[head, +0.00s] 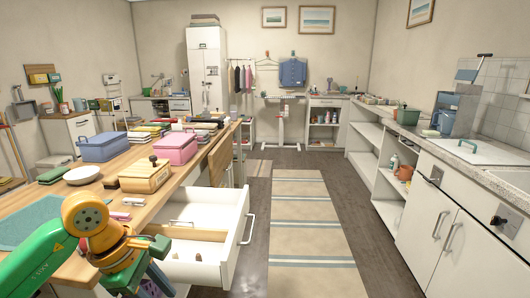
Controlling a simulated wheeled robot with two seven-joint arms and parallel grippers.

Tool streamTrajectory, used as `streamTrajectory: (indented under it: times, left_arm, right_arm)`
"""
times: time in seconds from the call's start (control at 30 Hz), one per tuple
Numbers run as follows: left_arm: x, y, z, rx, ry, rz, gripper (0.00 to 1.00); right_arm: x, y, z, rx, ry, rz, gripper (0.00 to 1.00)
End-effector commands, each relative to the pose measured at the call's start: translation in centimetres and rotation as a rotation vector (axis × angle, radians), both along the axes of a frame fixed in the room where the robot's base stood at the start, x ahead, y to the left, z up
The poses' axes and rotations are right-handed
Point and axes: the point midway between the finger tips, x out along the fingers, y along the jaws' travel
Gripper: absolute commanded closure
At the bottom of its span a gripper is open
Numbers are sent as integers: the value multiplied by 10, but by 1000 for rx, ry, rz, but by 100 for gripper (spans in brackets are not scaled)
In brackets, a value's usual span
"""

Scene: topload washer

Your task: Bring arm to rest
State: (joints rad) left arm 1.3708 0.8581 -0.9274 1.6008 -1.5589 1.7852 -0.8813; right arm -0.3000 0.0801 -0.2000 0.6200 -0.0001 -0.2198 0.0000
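My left arm, green and orange, comes in at the lower left in the head view, in front of the wooden counter (205,170). My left gripper (146,284) points down beside the open drawer, at the bottom edge of the picture. Its fingertips are cut off or hidden, so I cannot tell whether it is open or shut. My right arm and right gripper are not in view.
A white drawer (238,222) stands pulled out from the counter, close to my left arm. A wooden box (145,177), pink box (176,150), blue box (103,148) and white bowl (81,175) sit on the counter. A striped rug (305,215) covers the clear aisle. White cabinets (440,225) line the right.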

Motion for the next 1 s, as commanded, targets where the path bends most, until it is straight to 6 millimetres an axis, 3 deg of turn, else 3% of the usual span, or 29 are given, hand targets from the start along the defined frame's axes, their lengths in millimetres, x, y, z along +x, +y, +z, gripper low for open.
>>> streamTrajectory:
  times: [0.17,0.27,0.4,0.47,0.53,0.6,0.67,0.73,0.77,0.8,0.87,0.9,0.97,1.0]
  left_arm:
    - [2,-51,-8,-266,106,63,60]
    - [6,-92,-9,-523,226,171,60]
    - [29,-140,-3,-979,496,486,60]
    - [50,-146,-7,-1195,653,714,60]
    - [79,-133,-35,-1454,874,1101,60]
    - [95,-103,-88,-1639,1056,1521,60]
    - [91,-77,-137,-1724,1152,1829,60]
    - [71,-51,-196,-1774,1228,2175,60]
    - [57,-41,-221,1733,-1216,-2263,60]
    - [34,-28,-254,1563,-1114,-2226,60]
    - [-8,-12,-300,1334,-964,-2163,60]
    - [-41,-4,-327,1191,-867,-2116,60]
    - [-95,5,-362,995,-725,-2043,60]
    - [-132,8,-380,878,-636,-1992,60]
  right_arm:
    - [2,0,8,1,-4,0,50]
    - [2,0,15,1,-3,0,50]
    - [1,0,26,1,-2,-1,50]
    - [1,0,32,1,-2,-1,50]
    - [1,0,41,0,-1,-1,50]
    - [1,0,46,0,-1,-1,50]
    - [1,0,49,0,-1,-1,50]
    - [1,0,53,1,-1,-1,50]
    - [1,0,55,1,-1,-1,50]
    - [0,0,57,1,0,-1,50]
    - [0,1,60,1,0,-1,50]
    - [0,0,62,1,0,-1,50]
    - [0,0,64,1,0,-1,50]
    - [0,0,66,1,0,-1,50]
